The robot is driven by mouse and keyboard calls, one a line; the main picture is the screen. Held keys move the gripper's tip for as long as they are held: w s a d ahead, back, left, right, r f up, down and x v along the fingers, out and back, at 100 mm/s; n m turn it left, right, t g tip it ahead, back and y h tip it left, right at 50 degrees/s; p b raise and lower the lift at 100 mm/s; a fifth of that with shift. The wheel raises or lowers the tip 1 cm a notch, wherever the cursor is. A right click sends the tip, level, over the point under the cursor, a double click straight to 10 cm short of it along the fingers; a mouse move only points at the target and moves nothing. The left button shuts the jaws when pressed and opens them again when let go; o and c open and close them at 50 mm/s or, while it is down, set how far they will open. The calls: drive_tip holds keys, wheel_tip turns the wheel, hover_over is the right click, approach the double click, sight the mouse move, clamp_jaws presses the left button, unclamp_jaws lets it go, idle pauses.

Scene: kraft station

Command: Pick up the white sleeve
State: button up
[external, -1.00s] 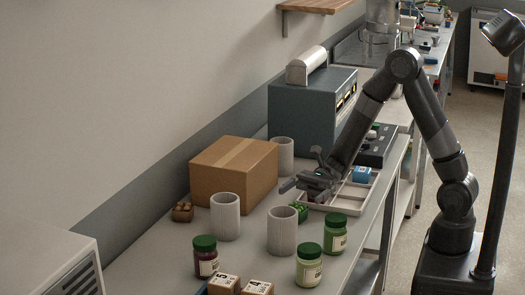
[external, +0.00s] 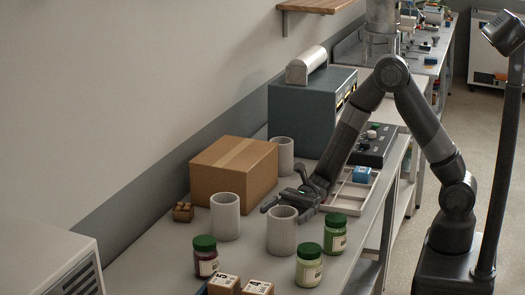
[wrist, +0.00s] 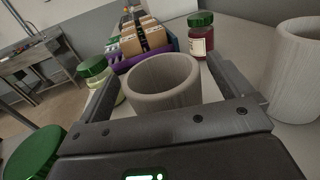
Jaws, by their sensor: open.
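Three white, ribbed, open-topped sleeves stand upright on the bench; which one the task means cannot be told. The front sleeve (external: 282,236) has my gripper (external: 284,206) at its rim. In the wrist view this sleeve (wrist: 160,90) shows between the two spread fingers of my gripper (wrist: 166,80), its open top facing the camera. Whether the fingers touch it cannot be told. A second sleeve (external: 225,217) stands to the left and also shows at the right of the wrist view (wrist: 299,78). A third sleeve (external: 283,156) stands behind the cardboard box.
Green-lidded jars (external: 309,267) stand in front and to the right of the front sleeve, with a red jar (external: 206,258) at left. Small labelled boxes (external: 258,288) are at the front edge. The cardboard box (external: 232,172) and a divided tray (external: 347,201) lie behind.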

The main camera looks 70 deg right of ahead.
drive_tip(key=shift+w+a, duration=0.15)
drive_tip(key=shift+a, duration=0.55)
drive_tip(key=shift+c, duration=0.3)
drive_tip(key=c, duration=1.2)
drive_tip(key=shift+r, duration=0.1)
drive_tip(key=shift+c, duration=0.2)
